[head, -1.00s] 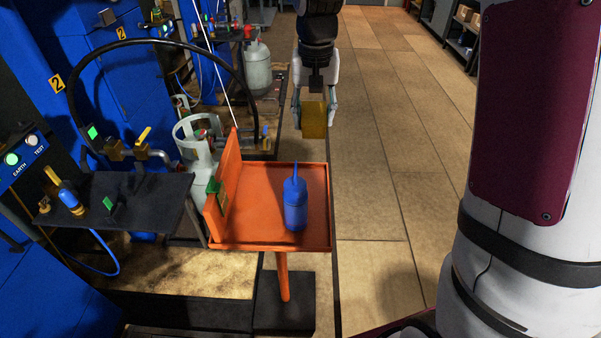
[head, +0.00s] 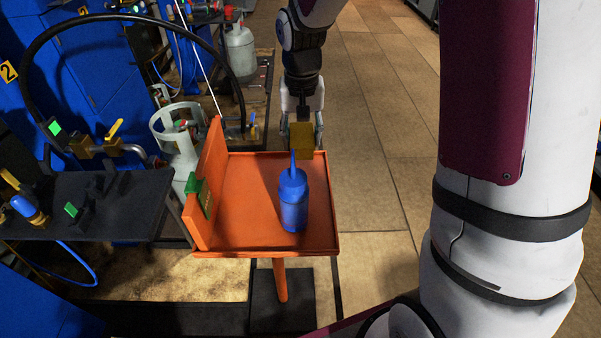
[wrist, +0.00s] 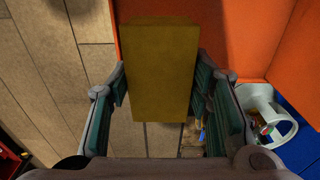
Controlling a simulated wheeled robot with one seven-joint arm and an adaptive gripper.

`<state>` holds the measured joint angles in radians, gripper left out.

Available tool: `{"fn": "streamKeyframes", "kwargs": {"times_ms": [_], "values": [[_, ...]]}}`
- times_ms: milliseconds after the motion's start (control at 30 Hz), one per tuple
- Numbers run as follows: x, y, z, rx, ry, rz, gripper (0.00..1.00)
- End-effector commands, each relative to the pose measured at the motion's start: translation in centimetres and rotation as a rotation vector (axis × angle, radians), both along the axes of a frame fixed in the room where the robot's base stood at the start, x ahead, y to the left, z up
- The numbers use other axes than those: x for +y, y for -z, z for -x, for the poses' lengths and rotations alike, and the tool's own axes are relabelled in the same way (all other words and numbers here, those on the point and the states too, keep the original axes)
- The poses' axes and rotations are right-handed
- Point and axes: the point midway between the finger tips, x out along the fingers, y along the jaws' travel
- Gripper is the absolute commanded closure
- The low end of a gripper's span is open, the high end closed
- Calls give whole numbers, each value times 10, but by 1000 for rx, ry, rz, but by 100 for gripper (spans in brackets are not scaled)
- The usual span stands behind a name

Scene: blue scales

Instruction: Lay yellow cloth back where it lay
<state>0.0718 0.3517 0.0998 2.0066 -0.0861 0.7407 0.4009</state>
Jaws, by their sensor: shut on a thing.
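The yellow cloth (head: 301,137) looks like a stiff, dull yellow block. My gripper (head: 302,134) is shut on it, with one finger on each side. In the head view they are at the far edge of the orange tray (head: 250,215), near its far right corner; I cannot tell the height above it. In the wrist view the cloth (wrist: 160,70) stands between the green-padded fingers (wrist: 164,100), with orange surface behind it and tiled floor to the left.
A blue bottle (head: 293,205) with a pointed spout stands upright on the tray's right half. The tray's left side has a raised orange panel (head: 208,190) with a green clip (head: 195,190). A gas cylinder (head: 180,145) stands to the left. The tray's middle is bare.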

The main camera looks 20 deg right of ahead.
Motion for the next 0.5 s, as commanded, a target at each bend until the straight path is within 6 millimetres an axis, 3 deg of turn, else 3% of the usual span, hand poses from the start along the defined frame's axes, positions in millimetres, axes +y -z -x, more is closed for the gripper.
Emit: {"fn": "streamKeyframes", "kwargs": {"times_ms": [200, 500], "values": [[0, 41, 1, 4, 0, 0, 91], [0, 66, 1, 3, 0, 0, 91]]}}
